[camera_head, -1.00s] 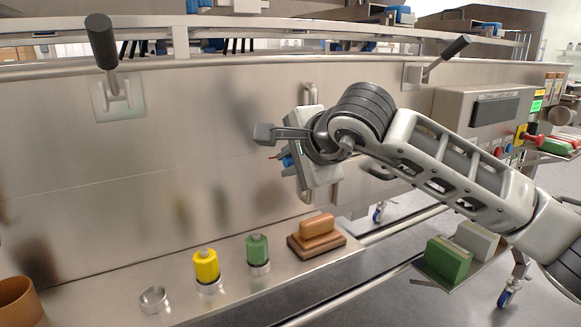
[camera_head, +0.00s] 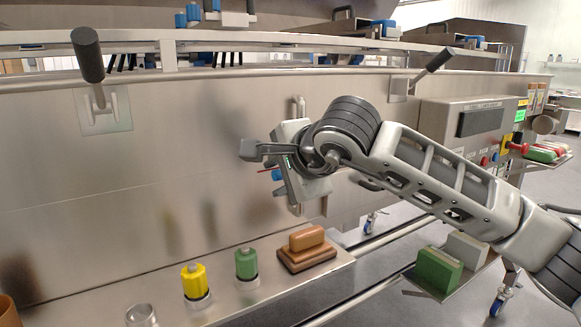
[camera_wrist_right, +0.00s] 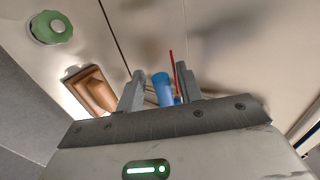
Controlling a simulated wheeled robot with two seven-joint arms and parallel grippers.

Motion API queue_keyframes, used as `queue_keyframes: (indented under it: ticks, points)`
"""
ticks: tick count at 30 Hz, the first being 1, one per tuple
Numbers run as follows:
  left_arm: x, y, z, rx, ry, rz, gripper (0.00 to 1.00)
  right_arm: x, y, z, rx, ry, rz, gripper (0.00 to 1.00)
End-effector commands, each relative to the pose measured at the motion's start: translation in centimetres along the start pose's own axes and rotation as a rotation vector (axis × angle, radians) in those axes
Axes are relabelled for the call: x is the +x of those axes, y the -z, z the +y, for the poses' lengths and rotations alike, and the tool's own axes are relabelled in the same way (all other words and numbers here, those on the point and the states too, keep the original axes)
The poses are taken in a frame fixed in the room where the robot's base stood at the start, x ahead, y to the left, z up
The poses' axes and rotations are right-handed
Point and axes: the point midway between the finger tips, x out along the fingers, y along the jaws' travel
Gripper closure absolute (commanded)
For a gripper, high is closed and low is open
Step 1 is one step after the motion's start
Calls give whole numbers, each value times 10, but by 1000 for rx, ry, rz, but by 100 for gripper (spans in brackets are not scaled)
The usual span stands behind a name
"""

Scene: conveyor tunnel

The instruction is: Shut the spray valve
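A blue cylindrical part (camera_head: 277,175) with a thin red rod (camera_head: 264,170) shows beside a vertical metal pipe (camera_head: 298,107) on the steel wall; I take it for the spray valve. My right gripper (camera_wrist_right: 160,88) covers much of it in the head view. In the right wrist view the two grey fingers are apart, with the blue part (camera_wrist_right: 162,90) showing between them and the red rod (camera_wrist_right: 172,68) near the right finger. I see no clear contact; depth is hard to judge. My left gripper is not in view.
Black-handled levers (camera_head: 88,55) (camera_head: 435,60) stick out from the wall at left and right. A control panel (camera_head: 480,122) is at the right.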

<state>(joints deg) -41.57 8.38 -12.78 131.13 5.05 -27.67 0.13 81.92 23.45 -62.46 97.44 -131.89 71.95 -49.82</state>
Motion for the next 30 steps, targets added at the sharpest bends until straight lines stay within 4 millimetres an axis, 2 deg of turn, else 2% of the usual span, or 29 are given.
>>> queue_keyframes:
  ticks: [5, 18, 24, 30]
  points:
    - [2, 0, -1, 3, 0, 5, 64, -25, 1, -1, -2, 5, 2, 64]
    - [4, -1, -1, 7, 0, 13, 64, -127, 0, 0, -3, 4, 2, 64]
    - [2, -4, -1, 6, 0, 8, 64, -151, 0, 0, -2, 2, 1, 64]
    - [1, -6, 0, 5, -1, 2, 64, -157, 0, 0, -2, 0, 0, 64]
